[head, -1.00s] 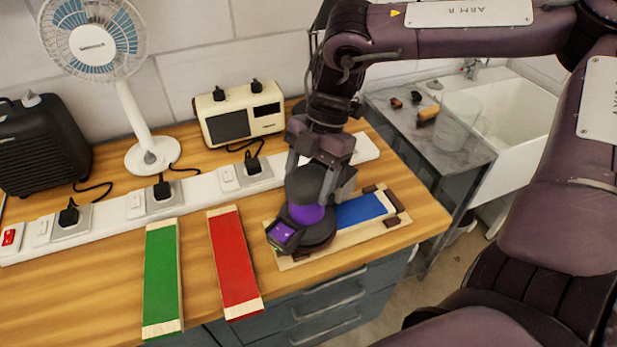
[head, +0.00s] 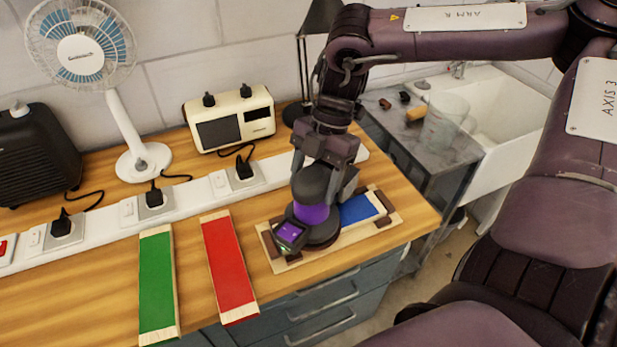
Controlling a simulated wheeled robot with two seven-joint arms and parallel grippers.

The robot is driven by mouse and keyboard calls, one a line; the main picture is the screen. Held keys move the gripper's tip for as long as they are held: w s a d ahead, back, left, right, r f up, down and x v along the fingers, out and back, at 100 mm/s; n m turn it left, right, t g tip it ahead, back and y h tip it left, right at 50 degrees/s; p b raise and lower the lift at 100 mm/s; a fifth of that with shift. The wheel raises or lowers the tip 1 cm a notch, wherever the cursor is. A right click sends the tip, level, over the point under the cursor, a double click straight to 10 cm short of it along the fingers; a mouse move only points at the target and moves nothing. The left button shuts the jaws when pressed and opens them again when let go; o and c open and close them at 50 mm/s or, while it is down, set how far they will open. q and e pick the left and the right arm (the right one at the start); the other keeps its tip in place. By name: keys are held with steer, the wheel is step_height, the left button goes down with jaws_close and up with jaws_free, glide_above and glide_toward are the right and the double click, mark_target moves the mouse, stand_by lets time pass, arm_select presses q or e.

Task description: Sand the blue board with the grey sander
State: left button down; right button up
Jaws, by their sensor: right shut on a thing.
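The blue board (head: 360,209) lies on a light wooden base with dark blocks at its corners, near the right end of the bench. The sander (head: 311,214), dark grey with a purple band and a small lit display, sits over the left part of the board and hides it. My right gripper (head: 326,182) is shut on the sander's top from above. Only the board's right part shows blue. My left gripper is not in view.
A red board (head: 228,268) and a green board (head: 157,285) lie left of the sander. Behind them runs a white power strip (head: 105,229) with plugs and cords. A fan (head: 143,160), a cream radio (head: 231,119) and a black heater (head: 38,157) stand at the back.

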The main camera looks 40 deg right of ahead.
steer(key=shift+s+d, duration=0.1)
steer(key=shift+d, duration=0.4)
steer(key=shift+s+d+p, duration=0.25)
steer(key=shift+d+p, duration=0.3)
steer(key=shift+d, duration=0.35)
steer(key=shift+s+d+p, duration=0.2)
steer(key=shift+d+p, duration=0.3)
steer(key=shift+d, duration=0.55)
